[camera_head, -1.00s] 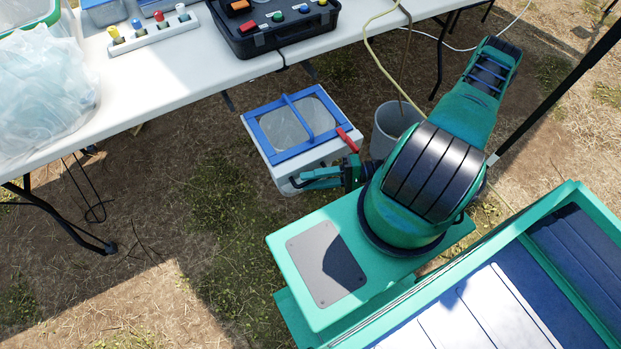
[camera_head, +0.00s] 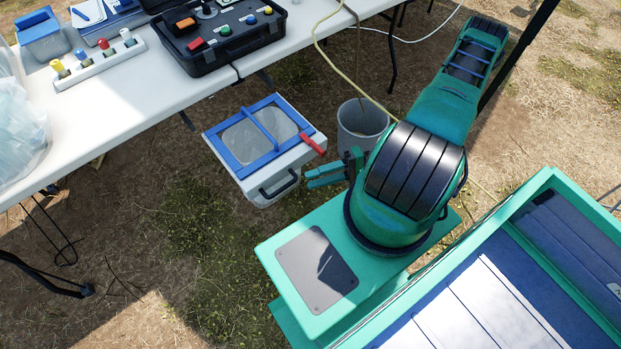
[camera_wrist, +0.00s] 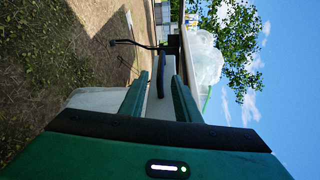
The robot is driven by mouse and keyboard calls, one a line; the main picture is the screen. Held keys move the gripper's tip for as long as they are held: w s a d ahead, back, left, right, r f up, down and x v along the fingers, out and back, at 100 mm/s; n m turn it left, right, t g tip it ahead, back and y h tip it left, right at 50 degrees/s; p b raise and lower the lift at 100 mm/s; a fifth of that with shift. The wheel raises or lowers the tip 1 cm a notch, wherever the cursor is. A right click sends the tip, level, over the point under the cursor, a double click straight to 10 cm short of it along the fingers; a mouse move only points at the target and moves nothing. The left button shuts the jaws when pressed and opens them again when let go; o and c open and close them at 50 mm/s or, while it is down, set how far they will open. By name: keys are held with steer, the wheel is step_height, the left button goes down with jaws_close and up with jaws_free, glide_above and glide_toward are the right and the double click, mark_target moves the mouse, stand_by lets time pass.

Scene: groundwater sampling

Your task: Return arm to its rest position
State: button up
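My arm is folded in the head view, with its upper part reaching to the upper right and its wrist low beside my base. My gripper (camera_head: 325,175) points left, just right of the white cooler box. In the wrist view its two green fingers (camera_wrist: 160,98) stand apart with a gap between them, so it is open. I see nothing held. The cooler (camera_head: 270,185) has a blue-rimmed lid (camera_head: 262,130), a red latch and a dark front handle. In the wrist view the handle (camera_wrist: 160,75) shows beyond the fingertips.
A grey bucket (camera_head: 362,128) stands behind my wrist, with a yellow hose (camera_head: 322,50) running over it. A white table (camera_head: 120,90) at the upper left carries an open black case (camera_head: 225,55), a rack of coloured-cap bottles and a plastic bag (camera_head: 15,125).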

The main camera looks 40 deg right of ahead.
stand_by(0.6)
steer(key=s+d+r+n+g+h, duration=0.1)
steer(key=d+r+g+h, duration=0.4)
steer(key=r, duration=0.4)
steer(key=d+r+n+g+h, duration=0.2)
steer(key=d+r+g+h, duration=0.15)
steer(key=d+r, duration=0.4)
steer(key=s+a+r+m+t+h, duration=0.1)
steer(key=s+r+h, duration=0.2)
steer(key=r, duration=0.8)
steer(key=s+r+m+t+h, duration=0.2)
steer(key=s+r+h, duration=0.2)
steer(key=r, duration=0.7)
steer(key=shift+s+a+r+m, duration=0.2)
steer(key=shift+a+r+m, duration=0.1)
steer(key=shift+a+r, duration=0.1)
steer(key=shift+h, duration=0.25)
steer(key=shift+w+f, duration=0.3)
steer(key=shift+w, duration=0.35)
